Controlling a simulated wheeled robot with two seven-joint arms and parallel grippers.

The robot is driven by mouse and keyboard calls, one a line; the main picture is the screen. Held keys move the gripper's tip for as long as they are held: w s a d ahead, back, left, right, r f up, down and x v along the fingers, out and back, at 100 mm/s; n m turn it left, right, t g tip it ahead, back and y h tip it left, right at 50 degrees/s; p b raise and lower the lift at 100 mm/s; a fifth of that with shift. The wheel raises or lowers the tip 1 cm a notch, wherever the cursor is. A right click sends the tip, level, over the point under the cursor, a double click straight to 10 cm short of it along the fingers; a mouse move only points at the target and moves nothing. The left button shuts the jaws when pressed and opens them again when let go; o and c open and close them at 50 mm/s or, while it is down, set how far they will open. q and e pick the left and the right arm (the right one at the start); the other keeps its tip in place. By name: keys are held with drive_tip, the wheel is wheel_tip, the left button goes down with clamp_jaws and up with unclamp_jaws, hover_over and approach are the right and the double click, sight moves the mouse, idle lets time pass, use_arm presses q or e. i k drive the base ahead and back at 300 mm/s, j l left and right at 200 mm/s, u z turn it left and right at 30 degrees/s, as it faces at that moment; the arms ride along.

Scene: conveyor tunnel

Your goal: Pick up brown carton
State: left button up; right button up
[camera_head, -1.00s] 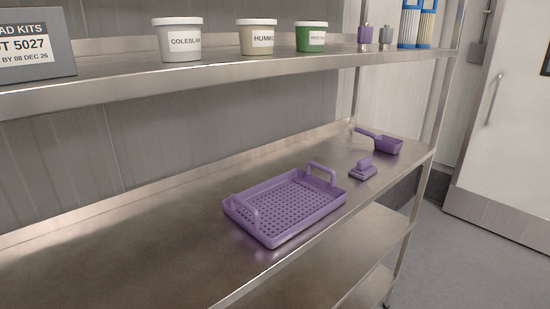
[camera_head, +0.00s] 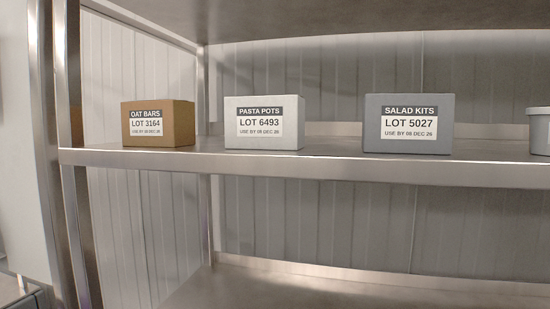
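The brown carton (camera_head: 158,123) sits upright on the metal shelf at the left of the head view. Its front label reads OAT BARS, LOT 3164. It stands apart from the white carton to its right, near the left shelf post. Neither of my grippers shows in this view, so I cannot see their state.
On the same shelf (camera_head: 330,170) stand a white PASTA POTS carton (camera_head: 264,122), a grey SALAD KITS carton (camera_head: 407,124) and part of a tub (camera_head: 540,131) at the right edge. A metal post (camera_head: 72,200) rises at the left. Another shelf is above.

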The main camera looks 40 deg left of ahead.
sight(167, 123)
drive_tip(key=k+l+u, duration=0.1)
drive_tip(key=u, duration=1.65)
